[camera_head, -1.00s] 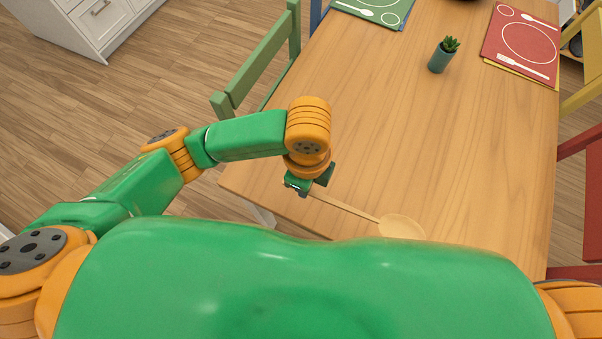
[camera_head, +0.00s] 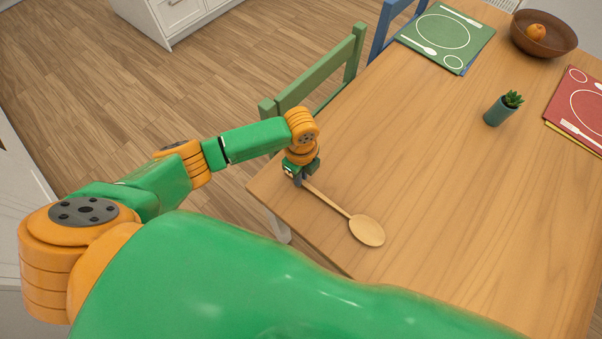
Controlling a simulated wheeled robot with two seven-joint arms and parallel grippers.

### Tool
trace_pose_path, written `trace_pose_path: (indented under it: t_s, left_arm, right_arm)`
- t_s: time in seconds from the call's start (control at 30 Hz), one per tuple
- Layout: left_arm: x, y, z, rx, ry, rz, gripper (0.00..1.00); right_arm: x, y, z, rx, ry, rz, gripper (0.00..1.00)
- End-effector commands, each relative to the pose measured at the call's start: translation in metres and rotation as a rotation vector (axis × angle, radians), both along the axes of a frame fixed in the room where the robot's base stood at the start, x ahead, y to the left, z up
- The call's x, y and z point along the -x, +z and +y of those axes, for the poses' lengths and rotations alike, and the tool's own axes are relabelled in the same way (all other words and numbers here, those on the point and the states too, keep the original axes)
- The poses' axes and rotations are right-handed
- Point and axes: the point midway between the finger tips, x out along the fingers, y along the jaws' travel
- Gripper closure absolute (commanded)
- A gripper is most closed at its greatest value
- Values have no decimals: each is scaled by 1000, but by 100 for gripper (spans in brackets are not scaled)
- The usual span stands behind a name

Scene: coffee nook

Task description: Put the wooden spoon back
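The wooden spoon (camera_head: 366,230) is in the head view, over the near left corner of the wooden table (camera_head: 430,170). Its bowl points to the lower right and its handle runs up to my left gripper (camera_head: 299,180). My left gripper is shut on the end of the handle. I cannot tell whether the spoon touches the tabletop or is held just above it. My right gripper is not in view.
A potted plant (camera_head: 502,109), a green placemat (camera_head: 446,38), a red placemat (camera_head: 582,105) and a brown bowl (camera_head: 543,36) with an orange fruit are on the table. A green chair (camera_head: 318,80) and a blue chair (camera_head: 393,27) stand along its left side. The table's middle is clear.

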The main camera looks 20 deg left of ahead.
Motion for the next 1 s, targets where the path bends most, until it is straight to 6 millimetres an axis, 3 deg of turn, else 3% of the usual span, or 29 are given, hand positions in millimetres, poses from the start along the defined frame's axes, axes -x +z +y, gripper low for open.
trace_pose_path:
  t_s: [0.03, 0.1, 0.37, 0.47, 0.57, 0.73, 0.83, 1.0]
  left_arm:
    - [0, 0, 0, 0, 0, 0, 74]
    - [0, 0, 0, 0, 0, 0, 55]
    - [0, 0, 0, 0, 0, 0, 55]
    - [0, -10, 0, 2, 0, -2, 55]
    - [-1, 18, -1, 3, -1, -4, 55]
    - [-4, 52, -1, 4, -1, -4, 55]
    - [-4, 64, -1, 1, 0, -1, 55]
    - [-3, 68, -1, 2, 1, 1, 55]
  right_arm:
    - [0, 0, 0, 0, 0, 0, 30]
    - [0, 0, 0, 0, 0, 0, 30]
    - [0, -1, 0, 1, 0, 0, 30]
    - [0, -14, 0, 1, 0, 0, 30]
    - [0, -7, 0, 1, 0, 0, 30]
    - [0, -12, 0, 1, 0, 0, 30]
    - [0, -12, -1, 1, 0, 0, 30]
    - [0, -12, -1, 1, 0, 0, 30]
